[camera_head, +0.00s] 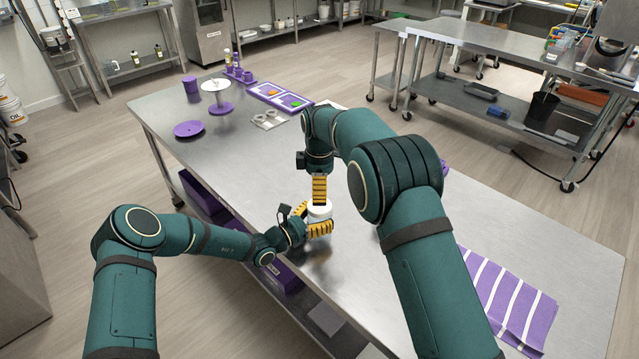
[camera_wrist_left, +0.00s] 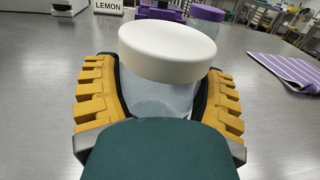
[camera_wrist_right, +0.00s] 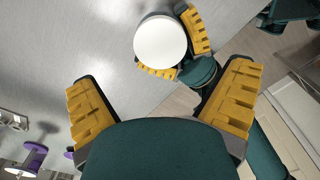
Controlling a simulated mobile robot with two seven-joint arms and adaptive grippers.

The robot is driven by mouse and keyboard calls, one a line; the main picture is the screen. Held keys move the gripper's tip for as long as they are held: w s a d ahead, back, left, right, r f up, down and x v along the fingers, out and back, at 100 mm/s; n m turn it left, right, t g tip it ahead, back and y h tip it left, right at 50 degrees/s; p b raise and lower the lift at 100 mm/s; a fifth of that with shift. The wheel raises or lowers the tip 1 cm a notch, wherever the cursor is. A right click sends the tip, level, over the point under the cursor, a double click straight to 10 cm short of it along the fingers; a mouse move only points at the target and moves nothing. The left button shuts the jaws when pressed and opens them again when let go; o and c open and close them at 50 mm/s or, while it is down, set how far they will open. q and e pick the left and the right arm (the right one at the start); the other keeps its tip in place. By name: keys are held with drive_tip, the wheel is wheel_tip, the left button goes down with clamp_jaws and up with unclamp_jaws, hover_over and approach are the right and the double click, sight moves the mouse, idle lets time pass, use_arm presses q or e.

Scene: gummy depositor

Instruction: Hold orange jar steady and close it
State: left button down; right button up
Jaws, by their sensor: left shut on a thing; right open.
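A jar with a broad white lid and a clear, pale body (camera_wrist_left: 158,95) stands between the yellow fingers of my left gripper (camera_wrist_left: 160,108), which is shut on its body. No orange label shows on it. The white lid (camera_head: 319,206) sits on top of the jar; whether it is screwed tight I cannot tell. My right gripper (camera_head: 319,186) hangs just above the lid, pointing down. In the right wrist view its fingers (camera_wrist_right: 162,105) are wide apart and empty, with the white lid (camera_wrist_right: 160,41) beyond them and apart from them.
The steel table (camera_head: 250,170) is mostly clear around the jar. A striped purple cloth (camera_head: 505,297) lies at the right. A purple plate (camera_head: 188,129), a stand (camera_head: 215,92) and purple trays (camera_head: 280,97) are at the far end. A LEMON label (camera_wrist_left: 109,6) shows beyond the jar.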

sight(320, 218)
drive_tip(key=shift+f, duration=3.45)
drive_tip(key=c, duration=1.3)
drive_tip(key=m, duration=0.5)
drive_tip(key=shift+m, duration=0.4)
drive_tip(key=m, duration=1)
drive_tip(key=shift+m, duration=0.3)
drive_tip(key=m, duration=0.5)
drive_tip(key=shift+m, duration=0.3)
drive_tip(key=o, duration=1.3)
